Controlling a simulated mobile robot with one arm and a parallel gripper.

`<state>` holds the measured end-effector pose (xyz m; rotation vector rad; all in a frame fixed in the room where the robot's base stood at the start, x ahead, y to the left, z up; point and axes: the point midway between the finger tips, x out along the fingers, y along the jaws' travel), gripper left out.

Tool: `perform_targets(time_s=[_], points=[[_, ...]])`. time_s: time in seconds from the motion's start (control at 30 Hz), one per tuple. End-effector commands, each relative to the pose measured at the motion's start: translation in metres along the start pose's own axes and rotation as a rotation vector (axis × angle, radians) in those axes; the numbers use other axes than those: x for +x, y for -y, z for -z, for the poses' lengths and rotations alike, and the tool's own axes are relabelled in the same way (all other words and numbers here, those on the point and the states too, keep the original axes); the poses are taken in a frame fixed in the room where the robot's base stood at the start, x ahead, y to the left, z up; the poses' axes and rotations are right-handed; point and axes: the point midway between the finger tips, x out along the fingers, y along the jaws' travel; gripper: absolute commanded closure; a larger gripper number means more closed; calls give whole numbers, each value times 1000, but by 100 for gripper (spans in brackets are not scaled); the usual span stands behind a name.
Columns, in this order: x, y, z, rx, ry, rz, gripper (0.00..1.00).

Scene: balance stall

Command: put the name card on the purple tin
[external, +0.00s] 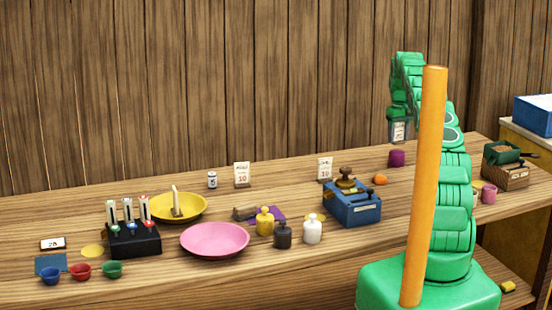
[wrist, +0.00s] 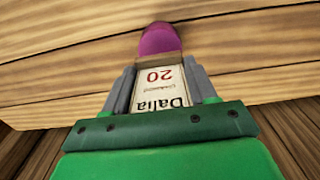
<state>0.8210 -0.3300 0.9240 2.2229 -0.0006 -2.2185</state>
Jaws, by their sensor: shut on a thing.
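My gripper (external: 398,141) is shut on the name card (external: 399,131), a small white card held above the table at the back right. In the wrist view the card (wrist: 160,92) sits between the grey fingers of my gripper (wrist: 160,80), showing "Dalia" and a red "20" upside down. The purple tin (external: 396,158) stands on the table just below the gripper, and it also shows in the wrist view (wrist: 160,40) beyond the card's edge. The card looks apart from the tin in the external view; the wrist view does not settle the gap.
An orange lump (external: 381,179) and a blue grinder-like box (external: 352,206) stand left of the tin. Two standing cards (external: 242,174) (external: 325,169) are along the back.

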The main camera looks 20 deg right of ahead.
Motion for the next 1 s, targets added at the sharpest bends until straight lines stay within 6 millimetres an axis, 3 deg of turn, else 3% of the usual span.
perform_targets(time_s=[0.3, 0.73, 0.77, 0.9, 1.0], points=[[29, 1, -1, -1, 5, 2, 74], [33, 1, -1, -1, 2, 1, 74], [33, 1, 0, 0, 2, 1, 39], [32, 0, -1, 0, 2, 1, 18], [32, 0, -1, 0, 2, 1, 18]])
